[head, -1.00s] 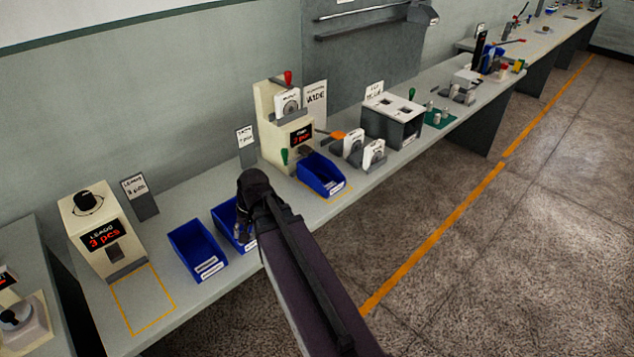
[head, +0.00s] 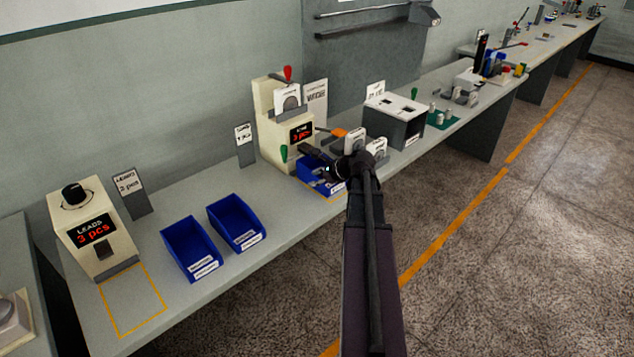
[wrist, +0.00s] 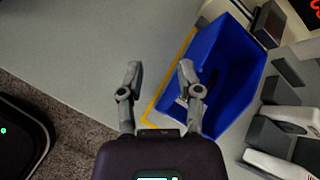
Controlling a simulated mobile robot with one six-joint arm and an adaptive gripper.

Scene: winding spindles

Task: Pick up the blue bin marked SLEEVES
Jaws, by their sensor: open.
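Three open blue bins stand on the bench, and I cannot read SLEEVES on any of them. One bin (head: 338,190) stands in front of the cream machine with the red-knobbed lever; its label is too small to read. My gripper (head: 320,168) is at this bin, partly covering it. In the wrist view my gripper (wrist: 160,74) is open and empty. Its right finger overlaps the left wall of the bin (wrist: 240,75), and its left finger is outside over the bench. I cannot tell the height between them. The other two bins (head: 190,250) (head: 236,224) stand side by side further left.
The cream machine (head: 270,140) rises behind the bin. White-faced blocks (head: 376,148) and a grey box (head: 392,120) stand close to its right. A LEADS machine (head: 95,230) stands at the left, with an empty yellow outline (head: 137,300) before it.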

